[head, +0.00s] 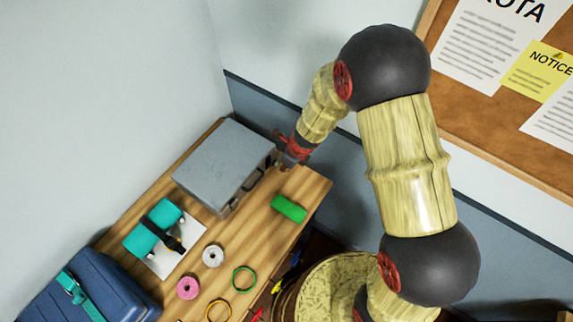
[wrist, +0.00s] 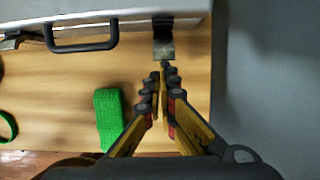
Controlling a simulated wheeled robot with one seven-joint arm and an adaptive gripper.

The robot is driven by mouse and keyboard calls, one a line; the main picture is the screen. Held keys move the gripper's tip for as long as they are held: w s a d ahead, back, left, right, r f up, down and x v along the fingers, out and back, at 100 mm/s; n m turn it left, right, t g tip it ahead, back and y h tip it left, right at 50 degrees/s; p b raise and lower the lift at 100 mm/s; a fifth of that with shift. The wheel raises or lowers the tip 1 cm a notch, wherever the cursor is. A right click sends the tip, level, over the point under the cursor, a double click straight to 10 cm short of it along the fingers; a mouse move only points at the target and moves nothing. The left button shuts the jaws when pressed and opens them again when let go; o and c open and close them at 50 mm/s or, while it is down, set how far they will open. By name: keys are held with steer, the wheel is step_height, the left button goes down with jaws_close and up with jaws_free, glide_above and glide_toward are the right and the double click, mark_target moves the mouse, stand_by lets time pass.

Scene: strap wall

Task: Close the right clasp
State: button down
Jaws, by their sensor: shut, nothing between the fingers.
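A grey case (head: 225,163) lies with its lid down on the wooden table. Its front, with a dark handle (wrist: 82,46), faces my gripper. The right clasp (wrist: 163,42) is a metal piece at the case's front edge, right of the handle in the wrist view. I cannot tell for sure how far it stands out from the case. Another clasp (wrist: 12,41) shows at the wrist view's left edge. My gripper (wrist: 164,68) is shut and empty, its tips just in front of the right clasp; contact is unclear. In the head view my gripper (head: 284,166) is beside the case's far front corner.
A green block (head: 289,208) lies on the table near my gripper, also in the wrist view (wrist: 109,118). Tape rolls (head: 213,256), a teal roll (head: 153,230) and a blue case (head: 85,290) lie farther left. A wall (wrist: 265,75) stands close on the right.

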steer(key=shift+w+a+r+p, duration=0.2)
steer(key=shift+a+r+p, duration=0.05)
steer(key=shift+p, duration=0.1)
steer(key=shift+r+p, duration=0.85)
steer(key=v, duration=1.2)
